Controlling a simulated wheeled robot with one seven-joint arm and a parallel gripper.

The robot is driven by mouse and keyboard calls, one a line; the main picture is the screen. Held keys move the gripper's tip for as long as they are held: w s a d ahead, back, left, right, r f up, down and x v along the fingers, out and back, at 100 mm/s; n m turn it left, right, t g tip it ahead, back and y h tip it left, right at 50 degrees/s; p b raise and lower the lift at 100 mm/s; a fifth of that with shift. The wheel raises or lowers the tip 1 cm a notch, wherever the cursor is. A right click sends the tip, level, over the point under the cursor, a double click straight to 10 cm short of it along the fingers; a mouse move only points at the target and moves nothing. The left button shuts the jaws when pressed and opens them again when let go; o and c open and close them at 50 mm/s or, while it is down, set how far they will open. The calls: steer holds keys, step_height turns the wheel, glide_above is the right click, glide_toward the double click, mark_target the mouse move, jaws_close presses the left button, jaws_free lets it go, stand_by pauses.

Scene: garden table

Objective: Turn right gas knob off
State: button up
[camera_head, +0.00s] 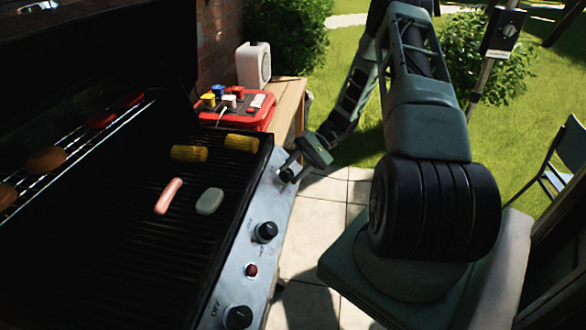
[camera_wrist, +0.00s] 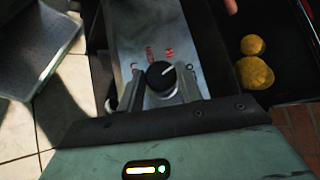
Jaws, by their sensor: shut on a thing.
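The grill's front panel (camera_head: 232,270) carries black knobs in a row. The farthest one, at the panel's right end, is the right gas knob (camera_wrist: 161,76); a white pointer line on it slants to the upper right in the wrist view. My gripper (camera_head: 293,170) is at this knob, with one finger on each side of it, shut on it. In the head view the gripper mostly hides the knob. Red markings (camera_wrist: 152,54) show on the panel beyond the knob; I cannot read them.
A middle knob (camera_head: 265,232), a red button (camera_head: 252,270) and a near knob (camera_head: 238,317) are nearer on the panel. Corn (camera_head: 189,153), a sausage (camera_head: 168,196) and a pale oval piece (camera_head: 210,201) lie on the grate. A red case (camera_head: 262,116) stands on a wooden side table.

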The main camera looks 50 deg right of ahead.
steer(key=m+t+y, duration=0.1)
steer(key=m+t, duration=0.1)
steer(key=m, duration=0.1)
steer(key=shift+s+d+f+m+t, duration=0.1)
steer(key=shift+m+t, duration=0.5)
steer(key=o, duration=1)
steer(key=b+v, duration=0.1)
steer(key=v, duration=0.7)
steer(key=b+v, duration=0.1)
steer(key=v, duration=0.8)
steer(key=shift+d+f+b, duration=0.2)
steer(key=shift+d+b, duration=0.05)
steer(key=shift+b, duration=0.15)
